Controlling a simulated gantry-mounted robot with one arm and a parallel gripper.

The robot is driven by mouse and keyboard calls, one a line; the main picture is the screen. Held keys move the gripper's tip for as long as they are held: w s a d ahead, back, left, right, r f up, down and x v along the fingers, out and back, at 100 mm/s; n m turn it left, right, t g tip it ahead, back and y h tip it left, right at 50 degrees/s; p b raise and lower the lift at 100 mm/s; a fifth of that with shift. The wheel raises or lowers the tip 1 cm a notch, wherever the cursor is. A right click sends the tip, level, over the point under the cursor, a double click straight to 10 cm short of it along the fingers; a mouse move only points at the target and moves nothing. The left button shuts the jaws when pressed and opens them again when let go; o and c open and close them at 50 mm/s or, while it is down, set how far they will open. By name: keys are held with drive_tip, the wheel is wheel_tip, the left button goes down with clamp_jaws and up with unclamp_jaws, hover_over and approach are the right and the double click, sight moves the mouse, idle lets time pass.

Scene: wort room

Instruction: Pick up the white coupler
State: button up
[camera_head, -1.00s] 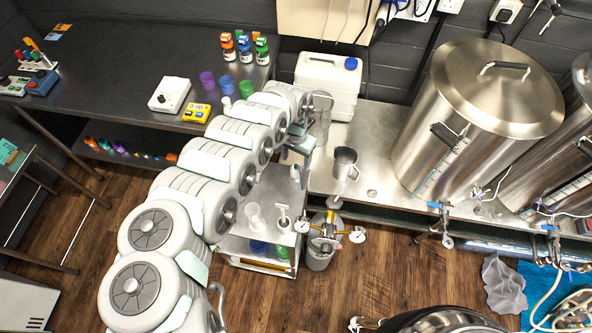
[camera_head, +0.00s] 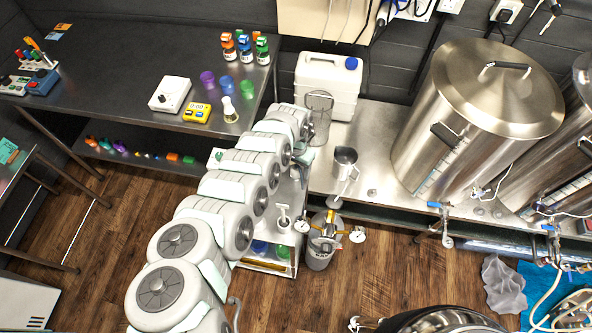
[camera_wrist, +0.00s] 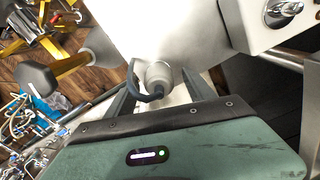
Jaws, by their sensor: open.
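A white piece with a T-shaped top, which looks like the white coupler (camera_head: 284,216), stands on the small cart beside my arm in the head view. In the wrist view, my gripper (camera_wrist: 160,78) is open, with its two dark fingers spread. A pale round piece (camera_wrist: 158,73) with a dark grey loop beside it shows between the fingers. I cannot tell whether it is the coupler or whether the fingers touch it. In the head view my arm hides part of the cart and most of my gripper.
A keg with a brass fitting and gauges (camera_head: 326,231) stands right of the cart. A steel jug (camera_head: 344,160) and a white canister (camera_head: 328,84) are on the steel bench. A flask (camera_head: 230,112) and colored cups stand on the dark table. Large steel kettles (camera_head: 475,115) are at right.

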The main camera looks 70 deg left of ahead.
drive_tip(key=shift+c, duration=0.4)
clamp_jaws()
drive_tip(key=shift+r, duration=0.15)
